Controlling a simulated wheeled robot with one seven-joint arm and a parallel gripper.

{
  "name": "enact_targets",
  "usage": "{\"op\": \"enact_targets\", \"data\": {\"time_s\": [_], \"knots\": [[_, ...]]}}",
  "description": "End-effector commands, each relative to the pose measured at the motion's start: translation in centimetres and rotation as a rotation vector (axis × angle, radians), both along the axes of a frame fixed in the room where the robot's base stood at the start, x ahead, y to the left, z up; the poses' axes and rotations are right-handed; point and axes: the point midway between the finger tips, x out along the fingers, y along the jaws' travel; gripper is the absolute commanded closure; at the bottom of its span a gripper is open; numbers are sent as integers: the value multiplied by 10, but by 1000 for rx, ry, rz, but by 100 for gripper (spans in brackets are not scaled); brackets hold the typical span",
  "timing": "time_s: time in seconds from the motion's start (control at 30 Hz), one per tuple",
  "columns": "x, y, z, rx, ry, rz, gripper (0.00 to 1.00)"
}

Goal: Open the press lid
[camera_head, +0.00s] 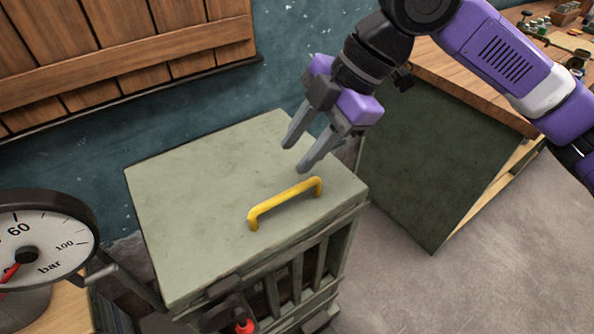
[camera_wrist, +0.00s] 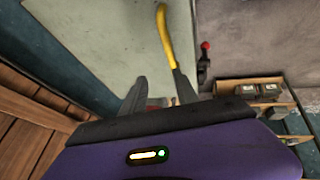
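The press lid (camera_head: 200,192) is a flat grey-green top on a slatted box, and it lies closed. A yellow bar handle (camera_head: 285,202) stands on it near its front edge. My gripper (camera_head: 296,157) is above the lid, behind the handle's right end and apart from it, with its fingers spread and nothing between them. In the wrist view the gripper (camera_wrist: 160,92) shows two dark fingers apart, with the yellow handle (camera_wrist: 165,38) beyond them and the lid (camera_wrist: 110,40) to the left.
A pressure gauge (camera_head: 40,241) stands at the lower left. A red-knobbed latch (camera_head: 243,325) is on the box front. A wood-topped workbench (camera_head: 480,85) stands to the right, with small items on it. A teal wall and wooden shutter (camera_head: 120,45) are behind. Grey floor is free at the lower right.

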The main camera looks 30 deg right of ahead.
Motion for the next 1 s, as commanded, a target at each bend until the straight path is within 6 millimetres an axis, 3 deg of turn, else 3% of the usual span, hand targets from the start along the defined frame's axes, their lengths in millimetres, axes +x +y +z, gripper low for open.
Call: {"op": "enact_targets", "data": {"time_s": [0.17, 0.7, 1.0], "knots": [[-17, -9, -9, -57, 51, 66, 64], [-4, 17, -70, -59, 45, 72, 64], [-3, 21, -79, -59, 44, 72, 64]]}}
